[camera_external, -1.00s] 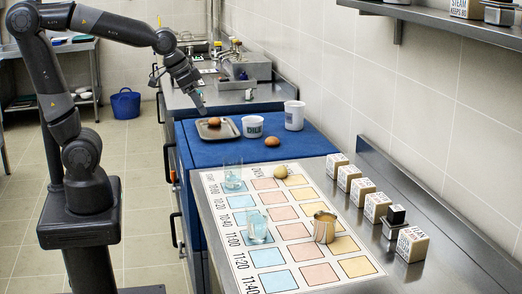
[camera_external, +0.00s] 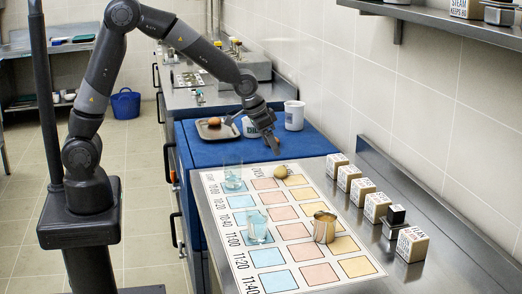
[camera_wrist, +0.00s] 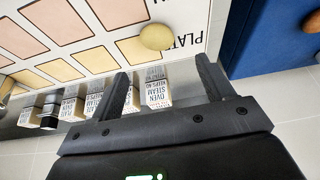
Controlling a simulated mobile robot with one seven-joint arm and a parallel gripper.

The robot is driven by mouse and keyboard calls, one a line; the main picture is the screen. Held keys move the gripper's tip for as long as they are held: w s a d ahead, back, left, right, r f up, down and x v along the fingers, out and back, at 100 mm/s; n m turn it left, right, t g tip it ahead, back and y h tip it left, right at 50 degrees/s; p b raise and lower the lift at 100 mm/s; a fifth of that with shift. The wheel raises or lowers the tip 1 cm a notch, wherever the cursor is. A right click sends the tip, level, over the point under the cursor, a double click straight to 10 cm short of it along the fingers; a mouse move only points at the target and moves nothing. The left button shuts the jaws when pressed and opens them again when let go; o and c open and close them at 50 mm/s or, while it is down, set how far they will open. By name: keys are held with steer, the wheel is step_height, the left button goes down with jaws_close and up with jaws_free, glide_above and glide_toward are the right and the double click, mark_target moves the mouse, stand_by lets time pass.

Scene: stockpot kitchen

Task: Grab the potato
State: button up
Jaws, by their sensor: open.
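The potato (camera_external: 281,172), a small yellowish-tan oval, lies at the far edge of the printed chart (camera_external: 240,270), by a yellow square. In the wrist view the potato (camera_wrist: 156,37) lies beyond the fingertips, slightly left of midway between them and apart from them. My gripper (camera_external: 275,149) is above the near edge of the blue surface, just beyond the potato in the external view. In the wrist view my gripper (camera_wrist: 163,75) has its two fingers spread, with nothing between them.
A brown egg-like object (camera_wrist: 312,22) sits on the blue surface; my gripper hides it externally. Another lies on a tray (camera_external: 231,134). White tubs stand behind. Two glasses of blue liquid (camera_external: 257,232) and a metal cup (camera_external: 324,230) stand on the chart. Labelled blocks (camera_external: 377,207) line the right.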

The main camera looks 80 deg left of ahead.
mark_target(279, 167)
steer(key=x, duration=0.3)
steer(key=shift+f, duration=0.25)
steer(key=shift+s+x, duration=0.15)
steer(key=shift+x, duration=1.25)
steer(key=shift+s+x, duration=0.15)
steer(key=shift+x, duration=1.25)
steer(key=shift+f, duration=0.15)
steer(key=shift+c, duration=0.4)
steer(key=c, duration=1)
